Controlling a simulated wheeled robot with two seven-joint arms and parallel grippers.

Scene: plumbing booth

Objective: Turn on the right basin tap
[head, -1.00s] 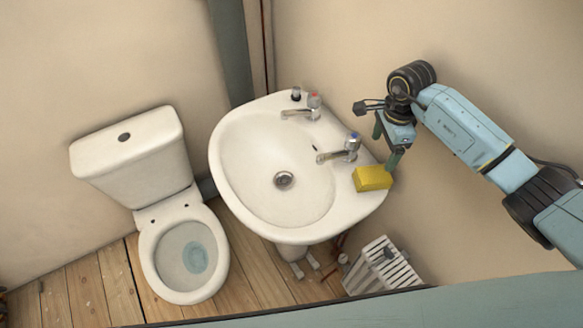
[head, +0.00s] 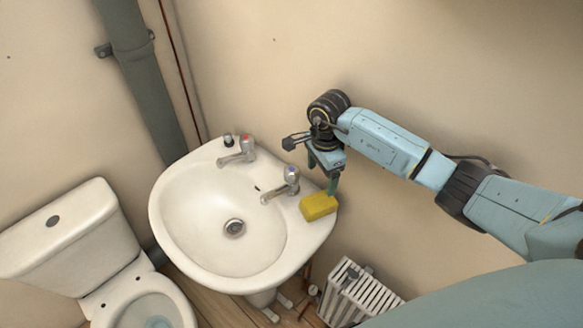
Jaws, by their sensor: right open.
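The right basin tap (head: 284,186) is chrome with a blue-marked top and sits on the basin's right rim, its spout pointing left over the bowl. The left tap (head: 240,151) has a red-marked top. Both stand on the white basin (head: 185,192). My right gripper (head: 321,174) is open, just right of the blue-marked tap and pointing down, with a visible gap from it in the picture. One fingertip shows close above the yellow sponge (head: 319,206); I cannot tell if they touch. My left gripper is out of view.
The yellow sponge lies on the rim beside the right tap. A toilet (head: 75,240) is at the left. The wall is close behind my right arm.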

